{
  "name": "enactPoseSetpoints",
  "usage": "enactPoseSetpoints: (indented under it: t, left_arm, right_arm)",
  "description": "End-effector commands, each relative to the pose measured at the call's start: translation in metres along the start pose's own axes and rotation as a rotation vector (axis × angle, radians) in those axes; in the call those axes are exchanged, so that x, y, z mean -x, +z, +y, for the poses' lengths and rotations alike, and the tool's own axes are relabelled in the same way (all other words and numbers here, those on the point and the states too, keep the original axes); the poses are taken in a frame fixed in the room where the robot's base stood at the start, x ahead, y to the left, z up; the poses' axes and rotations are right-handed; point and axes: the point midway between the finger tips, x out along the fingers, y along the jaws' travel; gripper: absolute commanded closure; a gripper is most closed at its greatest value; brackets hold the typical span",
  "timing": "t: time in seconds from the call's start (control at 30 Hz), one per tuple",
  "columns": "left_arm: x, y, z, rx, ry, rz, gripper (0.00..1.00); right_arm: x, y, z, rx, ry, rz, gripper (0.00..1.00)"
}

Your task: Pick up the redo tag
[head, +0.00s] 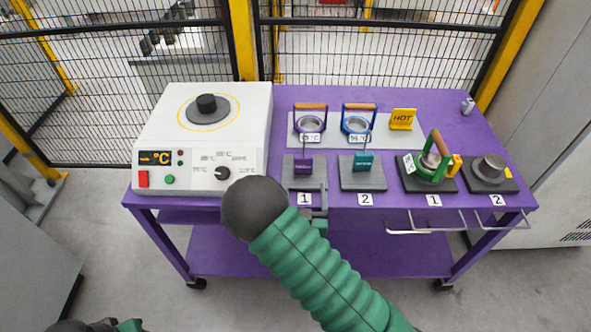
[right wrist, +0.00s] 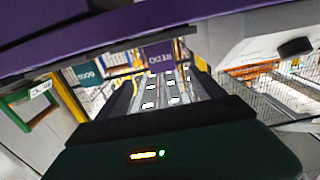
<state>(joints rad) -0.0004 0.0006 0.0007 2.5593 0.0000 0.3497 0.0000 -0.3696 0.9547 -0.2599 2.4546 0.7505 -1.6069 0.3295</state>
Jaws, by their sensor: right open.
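The redo tag (head: 303,166) is a small purple plate with a thin stem, standing on the dark pad over label 1 on the purple table. In the right wrist view the redo tag (right wrist: 159,57) shows its lettering, beyond and between my jaws. My right gripper (head: 319,204) is open at the table's front edge, just in front of that pad, partly hidden by my arm. Its dark fingers (right wrist: 163,92) stand apart with nothing held. The teal good tag (head: 363,161) stands on the pad over label 2; it also shows in the right wrist view (right wrist: 88,74).
A white heater unit (head: 205,115) stands at the left. Rings with brown handles (head: 310,118) (head: 359,118) and a yellow HOT sign (head: 402,119) are behind. Wire rails (head: 455,226) project from the front.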

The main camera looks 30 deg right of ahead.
Motion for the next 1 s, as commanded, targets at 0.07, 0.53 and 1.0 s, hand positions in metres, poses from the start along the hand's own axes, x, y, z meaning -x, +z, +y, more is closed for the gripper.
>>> enactPoseSetpoints:
  t: [0.07, 0.53, 1.0]
  left_arm:
    - [0.003, -0.001, 0.0, 0.0, 0.0, 0.0, 0.64]
    - [0.006, -0.001, 0.0, 0.001, 0.0, -0.001, 0.64]
    - [0.005, -0.001, 0.0, 0.001, 0.0, 0.0, 0.64]
  right_arm:
    - [-0.019, -0.004, -0.003, 0.0, 0.0, 0.006, 0.22]
    - [-0.097, -0.003, -0.001, 0.004, -0.001, 0.003, 0.22]
    - [-0.115, -0.003, -0.003, 0.005, -0.004, 0.002, 0.36]
